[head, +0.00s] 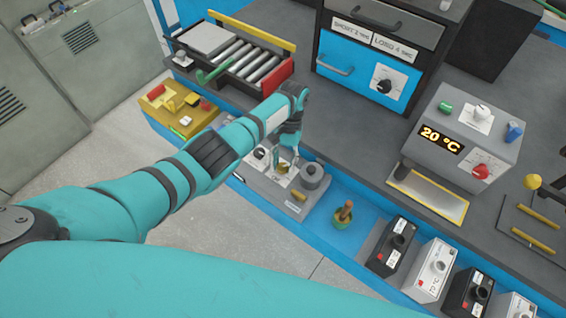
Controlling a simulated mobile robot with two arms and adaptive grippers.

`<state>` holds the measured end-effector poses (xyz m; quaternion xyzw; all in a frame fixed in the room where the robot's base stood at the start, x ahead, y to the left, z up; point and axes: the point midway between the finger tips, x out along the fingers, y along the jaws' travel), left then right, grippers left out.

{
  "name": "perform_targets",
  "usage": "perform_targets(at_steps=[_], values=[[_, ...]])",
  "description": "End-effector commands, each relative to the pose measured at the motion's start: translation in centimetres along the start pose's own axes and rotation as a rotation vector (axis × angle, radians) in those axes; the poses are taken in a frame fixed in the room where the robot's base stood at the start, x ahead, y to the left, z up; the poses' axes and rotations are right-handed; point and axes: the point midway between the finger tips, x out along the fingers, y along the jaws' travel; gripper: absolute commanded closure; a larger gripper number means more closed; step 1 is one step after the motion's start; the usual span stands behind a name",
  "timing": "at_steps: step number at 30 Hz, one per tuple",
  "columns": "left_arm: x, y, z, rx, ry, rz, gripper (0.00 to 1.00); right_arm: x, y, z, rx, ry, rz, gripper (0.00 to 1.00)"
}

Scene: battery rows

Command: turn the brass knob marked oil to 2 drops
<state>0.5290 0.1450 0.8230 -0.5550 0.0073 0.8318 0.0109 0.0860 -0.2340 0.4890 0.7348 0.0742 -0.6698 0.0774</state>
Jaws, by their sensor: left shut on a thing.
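A grey control unit (262,186) sits on the blue bench edge below my left arm. It carries a black knob on a white plate (260,153), a brass knob (284,169), a grey round canister (311,176) and a small brass piece (299,195). My left gripper (282,165) points down onto the unit and is shut on the brass knob, partly covering it. The dial marks around this knob are too small to read. My right gripper is not in view.
A small brass-green pot with a brown handle (343,217) stands right of the unit. Several black and white boxes (435,270) line the front edge. A grey 20 °C device (466,135), a roller tray (240,60) and a yellow switch box (178,108) stand around.

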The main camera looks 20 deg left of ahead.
Motion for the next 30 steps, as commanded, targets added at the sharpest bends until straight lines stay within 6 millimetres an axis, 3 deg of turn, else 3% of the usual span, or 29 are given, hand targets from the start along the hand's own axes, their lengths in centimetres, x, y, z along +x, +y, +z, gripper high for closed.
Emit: perform_targets(at_steps=[20,21,25,30], values=[[-0.04,0.01,-0.04,0.056,0.002,-0.024,0.96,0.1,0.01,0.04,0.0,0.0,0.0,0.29],[-0.04,0.01,-0.04,0.056,0.002,-0.024,0.6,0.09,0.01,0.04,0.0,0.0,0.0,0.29],[-0.04,0.02,-0.03,0.056,0.002,-0.024,0.43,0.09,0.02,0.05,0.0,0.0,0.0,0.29],[-0.03,0.02,-0.03,0.056,0.001,-0.024,0.42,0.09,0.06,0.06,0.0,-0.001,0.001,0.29]])
